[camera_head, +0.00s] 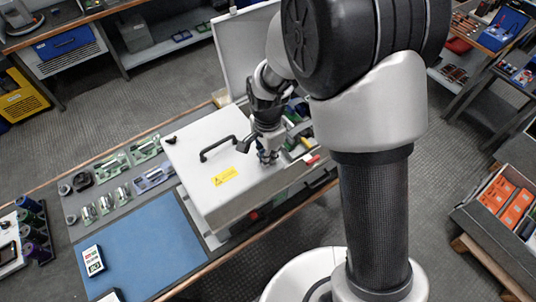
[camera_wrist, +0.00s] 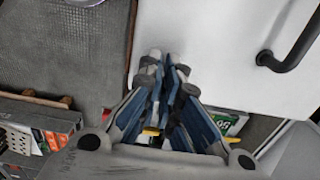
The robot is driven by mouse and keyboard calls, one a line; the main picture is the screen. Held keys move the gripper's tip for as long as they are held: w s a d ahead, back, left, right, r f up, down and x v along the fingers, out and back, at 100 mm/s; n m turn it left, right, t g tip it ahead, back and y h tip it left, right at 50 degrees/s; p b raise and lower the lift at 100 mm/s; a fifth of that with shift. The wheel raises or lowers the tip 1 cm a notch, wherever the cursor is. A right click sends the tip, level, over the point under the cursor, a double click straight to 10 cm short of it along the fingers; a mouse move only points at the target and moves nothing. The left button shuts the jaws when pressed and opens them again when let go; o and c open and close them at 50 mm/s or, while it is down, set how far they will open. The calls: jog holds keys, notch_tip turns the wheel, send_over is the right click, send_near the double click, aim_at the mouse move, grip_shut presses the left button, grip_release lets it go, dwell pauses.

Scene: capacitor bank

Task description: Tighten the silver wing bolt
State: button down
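The closed grey lid (camera_head: 200,185) of the cabinet carries a black bar handle and a yellow warning label. My gripper (camera_head: 267,158) points down at the lid's right edge, beside the handle. In the wrist view its blue-and-grey fingers (camera_wrist: 165,65) converge to a narrow gap over the edge of the white lid (camera_wrist: 220,60). I cannot make out the silver wing bolt in either view; the fingers cover the spot at their tips. Whether anything is between the fingertips cannot be told.
The black handle (camera_head: 217,148) stands up from the lid, left of my gripper. A raised grey panel (camera_head: 243,50) stands behind. A blue mat (camera_head: 140,250) lies at the bench front, with green-and-silver parts (camera_head: 112,165) behind it. Crowded items lie right of the lid.

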jog(key=c, duration=1.8)
grip_release()
jog(key=shift+r, duration=6)
